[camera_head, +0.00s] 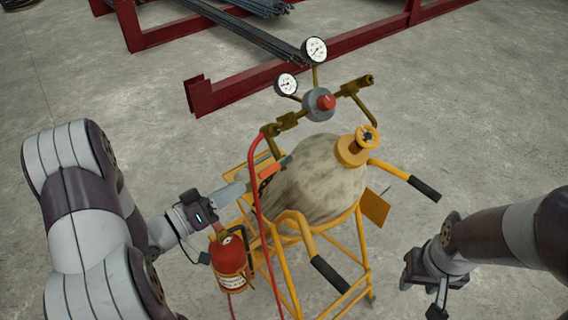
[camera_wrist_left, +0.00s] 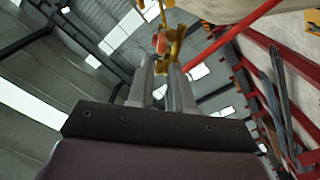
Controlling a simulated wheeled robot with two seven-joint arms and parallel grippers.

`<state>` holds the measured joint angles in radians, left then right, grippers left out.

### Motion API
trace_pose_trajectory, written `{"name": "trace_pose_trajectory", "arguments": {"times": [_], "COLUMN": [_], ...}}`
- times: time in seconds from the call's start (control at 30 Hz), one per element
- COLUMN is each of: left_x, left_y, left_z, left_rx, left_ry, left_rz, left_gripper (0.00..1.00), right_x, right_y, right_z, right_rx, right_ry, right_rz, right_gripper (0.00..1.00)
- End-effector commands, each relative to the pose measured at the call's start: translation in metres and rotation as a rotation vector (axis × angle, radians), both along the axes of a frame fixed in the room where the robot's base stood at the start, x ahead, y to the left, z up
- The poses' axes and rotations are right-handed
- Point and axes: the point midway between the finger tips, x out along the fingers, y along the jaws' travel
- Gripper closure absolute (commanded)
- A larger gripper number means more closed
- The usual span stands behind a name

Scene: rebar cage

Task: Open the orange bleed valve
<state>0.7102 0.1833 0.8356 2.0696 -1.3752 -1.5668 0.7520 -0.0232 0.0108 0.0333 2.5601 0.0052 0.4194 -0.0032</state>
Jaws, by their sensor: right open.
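An orange lever (camera_head: 269,171), which appears to be the bleed valve's handle, shows at the left side of the beige tank, near the red hose. In the left wrist view a red-orange piece (camera_wrist_left: 161,43) lies just beyond the fingertips, among yellow fittings. My left gripper (camera_head: 240,188) points at the lever from the left, close to it. Its two fingers (camera_wrist_left: 163,72) stand apart with a narrow gap; contact with the lever is unclear. My right gripper (camera_head: 420,293) is open and empty at the lower right, well away from the tank.
The beige tank (camera_head: 318,185) stands on a yellow frame with black-grip handles (camera_head: 425,188). Above it are two gauges (camera_head: 315,50), a red knob (camera_head: 326,102) and a yellow valve (camera_head: 353,150). A red hose (camera_head: 254,185) and red canister (camera_head: 230,263) flank my left gripper. Red racks stand behind.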

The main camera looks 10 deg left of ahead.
Motion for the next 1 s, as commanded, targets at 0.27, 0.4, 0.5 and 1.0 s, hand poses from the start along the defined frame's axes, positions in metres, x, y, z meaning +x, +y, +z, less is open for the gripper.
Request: {"name": "trace_pose_trajectory", "arguments": {"times": [0.27, 0.4, 0.5, 1.0], "left_x": [0.043, 0.065, 0.077, 0.096], "left_y": [-0.035, -0.052, -0.062, -0.075], "left_z": [0.004, 0.003, 0.002, -0.001], "left_rx": [0.003, 0.003, 0.004, 0.005], "left_ry": [0.005, 0.004, 0.005, 0.004], "left_rz": [-0.005, -0.003, -0.001, 0.003], "left_gripper": [0.8, 0.8, 0.8, 0.8], "right_x": [0.0, 0.0, 0.0, 0.0], "right_y": [0.0, 0.0, 0.0, 0.0], "right_z": [0.024, 0.033, 0.038, 0.044], "right_rx": [0.0, 0.0, 0.0, 0.0], "right_ry": [0.0, 0.0, 0.0, 0.0], "right_rz": [0.0, 0.0, 0.0, 0.0], "right_gripper": [0.57, 0.57, 0.57, 0.57]}}
